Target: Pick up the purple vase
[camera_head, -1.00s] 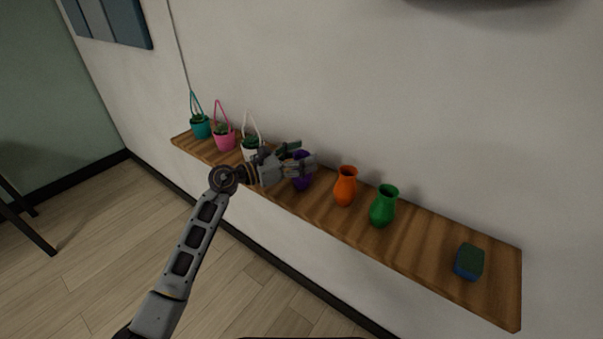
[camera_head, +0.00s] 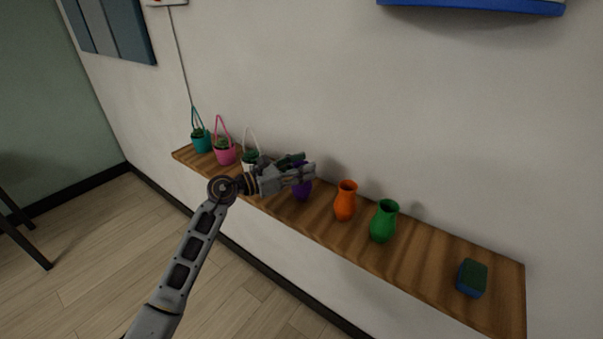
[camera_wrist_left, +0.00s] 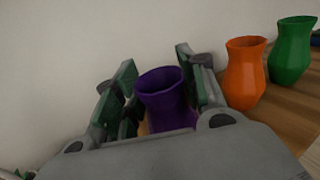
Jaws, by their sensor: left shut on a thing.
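The purple vase (camera_head: 302,190) is at the wooden shelf, left of the orange vase, and its upper part is hidden by my gripper in the head view. My left gripper (camera_head: 301,167) is shut on it near the top. In the left wrist view the vase (camera_wrist_left: 165,98) sits between the two fingers of the gripper (camera_wrist_left: 155,72), upright or nearly so, with its open mouth showing. Whether its base touches the shelf is hard to tell. My right gripper is not in view.
The orange vase (camera_head: 345,201) and the green vase (camera_head: 383,221) stand to the right. A sponge (camera_head: 472,278) lies at the right end of the shelf (camera_head: 425,255). White (camera_head: 250,161), pink (camera_head: 224,152) and teal (camera_head: 201,141) hanging planters stand to the left. The wall is close behind.

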